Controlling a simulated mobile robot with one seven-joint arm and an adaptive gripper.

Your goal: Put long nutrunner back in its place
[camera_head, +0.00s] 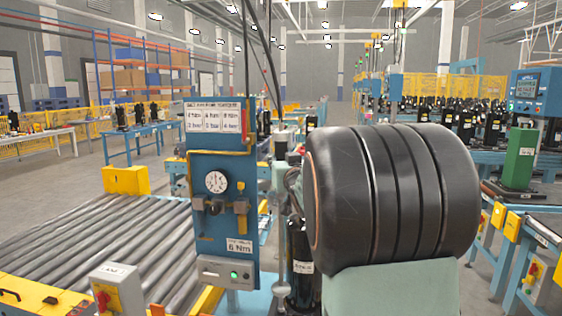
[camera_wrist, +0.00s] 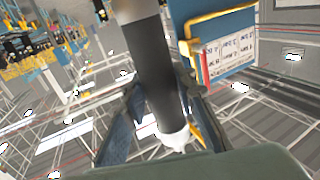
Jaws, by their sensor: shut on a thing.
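The long nutrunner (camera_wrist: 152,62) shows in the wrist view as a dark cylinder with a silver section at the top and a pale lower end. My gripper (camera_wrist: 160,112) is shut on it, with one finger on each side. In the head view my large black arm joint hides most of the gripper area, and I cannot clearly make out the tool there. A blue tool panel (camera_head: 208,258) stands left of my arm, with torque labels, a gauge and a yellow bracket. Its labelled top also shows in the wrist view (camera_wrist: 228,55), close beside the nutrunner.
A roller conveyor (camera_head: 120,245) lies left of the panel, with a grey switch box (camera_head: 117,288) in front. A black compressor (camera_head: 301,250) stands just behind my arm. A green block (camera_head: 519,158) and blue workstations are at right. Open floor shows at the back left.

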